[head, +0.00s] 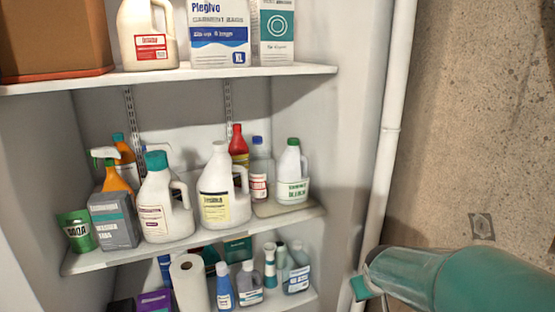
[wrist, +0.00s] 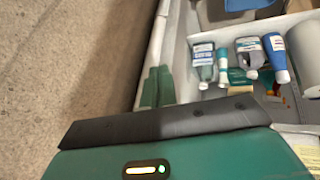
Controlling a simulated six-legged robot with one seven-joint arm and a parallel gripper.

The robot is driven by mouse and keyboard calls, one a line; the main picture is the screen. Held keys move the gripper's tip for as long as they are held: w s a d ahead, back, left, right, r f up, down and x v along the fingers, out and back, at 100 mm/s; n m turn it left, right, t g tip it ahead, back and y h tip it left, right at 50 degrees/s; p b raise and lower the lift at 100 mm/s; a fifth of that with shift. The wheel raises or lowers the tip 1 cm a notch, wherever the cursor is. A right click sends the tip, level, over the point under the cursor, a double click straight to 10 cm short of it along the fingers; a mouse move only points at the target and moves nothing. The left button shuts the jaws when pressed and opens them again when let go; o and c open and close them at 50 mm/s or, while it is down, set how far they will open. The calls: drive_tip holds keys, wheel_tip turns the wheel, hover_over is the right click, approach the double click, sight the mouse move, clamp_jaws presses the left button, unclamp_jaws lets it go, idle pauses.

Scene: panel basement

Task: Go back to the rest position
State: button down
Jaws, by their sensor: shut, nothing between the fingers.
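My gripper (wrist: 157,87) shows in the wrist view as two green fingers side by side, closed together with nothing between them. They sit beyond the dark edge of my teal wrist housing. In the head view my teal arm reaches in from the lower right, and the small green end of my gripper (head: 364,287) is beside the white pipe, to the right of the shelves. The gripper appears clear of the shelf goods.
White shelves (head: 190,76) hold a box and cleaning goods. A white jug (head: 222,190) and a green-capped bottle (head: 291,175) stand on the middle shelf; a paper roll (head: 189,283) stands below. A white pipe (head: 390,130) runs up beside a bare concrete wall (head: 475,120).

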drive_tip(key=s+a+r, duration=0.2)
drive_tip(key=s+r, duration=0.1)
drive_tip(key=s, duration=0.4)
drive_tip(key=s+a+r+m+y, duration=0.1)
drive_tip(key=s+a+r, duration=0.1)
drive_tip(key=s+r, duration=0.2)
drive_tip(key=s+a+r+m+y, duration=0.1)
drive_tip(key=s+a+r, duration=0.2)
drive_tip(key=s, duration=0.6)
drive_tip(key=shift+s+r, duration=0.3)
drive_tip(key=shift+r, duration=0.1)
drive_tip(key=shift+a, duration=0.15)
